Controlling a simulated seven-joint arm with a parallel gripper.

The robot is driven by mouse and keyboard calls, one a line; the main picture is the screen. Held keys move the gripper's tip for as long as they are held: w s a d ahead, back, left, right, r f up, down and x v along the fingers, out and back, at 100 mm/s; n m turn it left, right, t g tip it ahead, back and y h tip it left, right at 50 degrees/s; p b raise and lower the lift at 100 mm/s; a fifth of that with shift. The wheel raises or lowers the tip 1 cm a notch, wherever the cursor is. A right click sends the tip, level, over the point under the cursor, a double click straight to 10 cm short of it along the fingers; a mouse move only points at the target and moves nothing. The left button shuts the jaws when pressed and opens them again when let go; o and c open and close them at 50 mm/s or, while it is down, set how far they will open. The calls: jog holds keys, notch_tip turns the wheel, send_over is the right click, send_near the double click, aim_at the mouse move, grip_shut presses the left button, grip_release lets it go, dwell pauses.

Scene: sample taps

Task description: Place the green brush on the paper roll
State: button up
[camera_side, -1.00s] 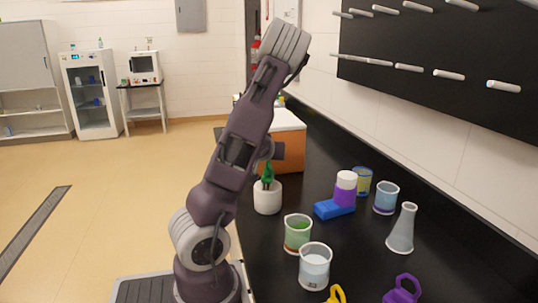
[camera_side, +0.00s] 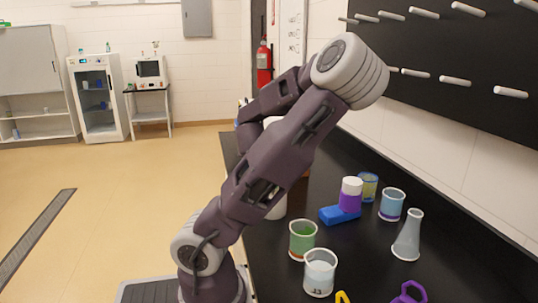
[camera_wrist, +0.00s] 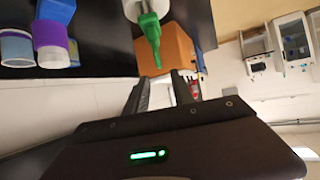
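A green, narrow, pointed thing (camera_wrist: 150,35), possibly the green brush, stands out of a white rounded pot (camera_wrist: 132,8) in the wrist view. In the side view only part of the white pot (camera_side: 277,210) shows beside my arm, and the green thing is hidden behind it. My gripper (camera_wrist: 160,79) is open and empty in the wrist view. Its fingers point toward the green thing's tip and look apart from it. I cannot make out a clear paper roll. A purple cylinder with a white top (camera_side: 350,195) stands by a blue block (camera_side: 338,215).
An orange box (camera_wrist: 172,48) stands beyond the fingers. Pegs line the back wall.

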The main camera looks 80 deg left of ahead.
notch_tip(320, 180, down, 6)
jog(key=d+h, duration=0.2)
jog(key=h, duration=0.1)
jog(key=w+d+h, duration=0.1)
jog(key=d, duration=0.2)
jog(key=w+d+m+h, duration=0.1)
jog(key=w+d, duration=0.1)
jog(key=d, duration=0.1)
jog(key=w+d+f+m+h, duration=0.1)
jog(key=w+d, duration=0.1)
jog(key=d, duration=0.1)
jog(key=shift+d, duration=0.1)
jog(key=s+d+r+m+h, duration=0.1)
jog(key=s+d+r+m, duration=0.2)
jog(key=d, duration=0.5)
jog(key=s+d+r+m+h, duration=0.2)
jog(key=s+d+r+m, duration=0.1)
jog(key=d, duration=0.5)
jog(key=s+d+r+m+h, duration=0.2)
jog(key=d+m, duration=0.3)
jog(key=d, duration=0.3)
jog(key=shift+s+r+t, duration=0.4)
jog(key=shift+r, duration=0.4)
